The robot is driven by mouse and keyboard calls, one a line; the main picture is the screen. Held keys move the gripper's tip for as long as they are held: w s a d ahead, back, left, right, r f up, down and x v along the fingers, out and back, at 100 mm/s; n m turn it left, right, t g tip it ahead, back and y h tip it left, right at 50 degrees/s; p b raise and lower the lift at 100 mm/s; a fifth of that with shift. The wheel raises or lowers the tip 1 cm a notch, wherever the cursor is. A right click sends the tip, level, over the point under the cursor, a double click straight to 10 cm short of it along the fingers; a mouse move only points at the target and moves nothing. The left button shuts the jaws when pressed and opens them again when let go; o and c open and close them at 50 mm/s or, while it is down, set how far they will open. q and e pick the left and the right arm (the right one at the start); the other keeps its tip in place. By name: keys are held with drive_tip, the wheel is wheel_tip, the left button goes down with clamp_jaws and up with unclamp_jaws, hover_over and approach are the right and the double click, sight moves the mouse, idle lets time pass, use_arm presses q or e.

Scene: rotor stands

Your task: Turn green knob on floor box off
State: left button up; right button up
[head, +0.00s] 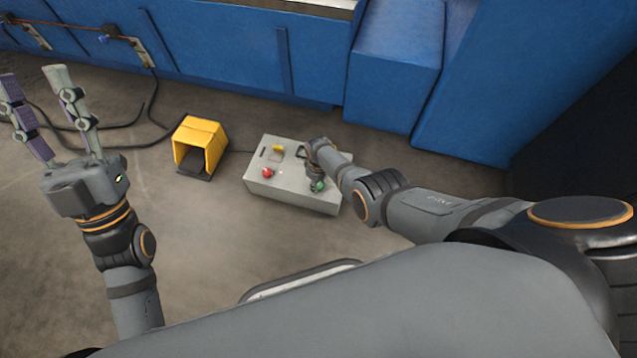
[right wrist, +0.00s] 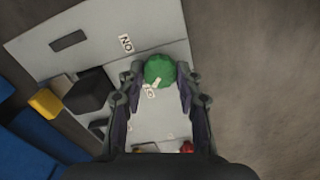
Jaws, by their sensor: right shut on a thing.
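The floor box (head: 275,190) is a light grey panel on the floor in the middle of the head view. Its green knob (head: 318,186) is at the box's near right part, just beside my right gripper (head: 316,180), which reaches down over the box. In the right wrist view the round green knob (right wrist: 158,70) sits between the two fingertips, and the gripper is shut on it. An ON label (right wrist: 126,43) lies beside the knob. Another small label is partly visible below it. My left gripper (head: 32,76) is open and empty, raised at the far left.
A red button (head: 267,173) and a yellow part (head: 278,148) are also on the box. A yellow pedal housing (head: 201,133) stands left of it. Black cables (head: 150,118) run over the floor at the left. A blue machine (head: 230,50) closes off the back.

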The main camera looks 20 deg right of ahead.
sight(319, 185)
idle(0.3)
drive_tip(key=o, duration=1.2)
drive_tip(key=shift+c, duration=0.2)
wheel_tip(319, 185, up, 12)
